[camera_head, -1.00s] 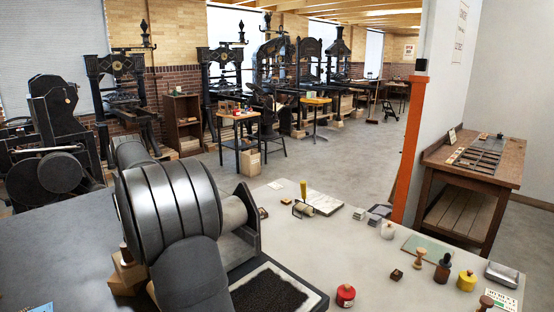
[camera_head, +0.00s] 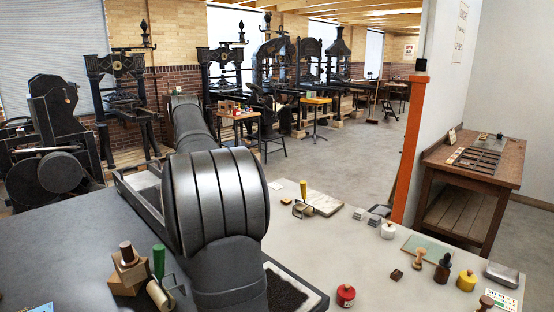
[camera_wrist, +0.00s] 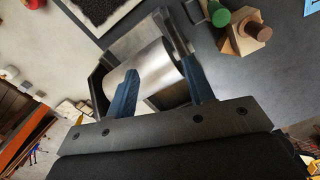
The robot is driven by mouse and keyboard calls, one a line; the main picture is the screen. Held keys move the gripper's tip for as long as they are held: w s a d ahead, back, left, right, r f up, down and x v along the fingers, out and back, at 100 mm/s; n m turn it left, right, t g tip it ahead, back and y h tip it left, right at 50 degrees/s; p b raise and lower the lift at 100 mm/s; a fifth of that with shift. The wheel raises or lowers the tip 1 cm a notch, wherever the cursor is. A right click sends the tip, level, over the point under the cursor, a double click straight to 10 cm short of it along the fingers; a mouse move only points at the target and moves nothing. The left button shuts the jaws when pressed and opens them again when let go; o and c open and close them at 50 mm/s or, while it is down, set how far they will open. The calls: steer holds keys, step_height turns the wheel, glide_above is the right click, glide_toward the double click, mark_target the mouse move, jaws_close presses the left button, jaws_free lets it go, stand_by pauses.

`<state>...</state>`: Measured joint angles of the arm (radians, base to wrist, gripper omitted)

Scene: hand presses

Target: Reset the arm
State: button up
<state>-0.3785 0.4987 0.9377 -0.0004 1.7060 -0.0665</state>
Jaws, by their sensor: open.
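My gripper (camera_wrist: 160,70) shows in the wrist view as two blue fingers spread apart. They are open, with nothing seen gripped between them. Beyond the fingers is a silver metal cylinder (camera_wrist: 142,78) in a dark frame; I cannot tell how far below the fingertips it lies. In the head view my dark arm fills the middle of the picture, and the gripper itself is hidden.
A green-handled roller (camera_head: 158,262) and wooden blocks (camera_head: 128,272) stand left of my arm. A dark inked pad (camera_head: 287,292) lies right of it. A red jar (camera_head: 346,294), yellow jar (camera_head: 466,281) and small tools occupy the bench's right side. The bench's left front is mostly clear.

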steer(key=d+m, duration=0.7)
steer(key=d, duration=2.1)
steer(key=shift+w, duration=0.45)
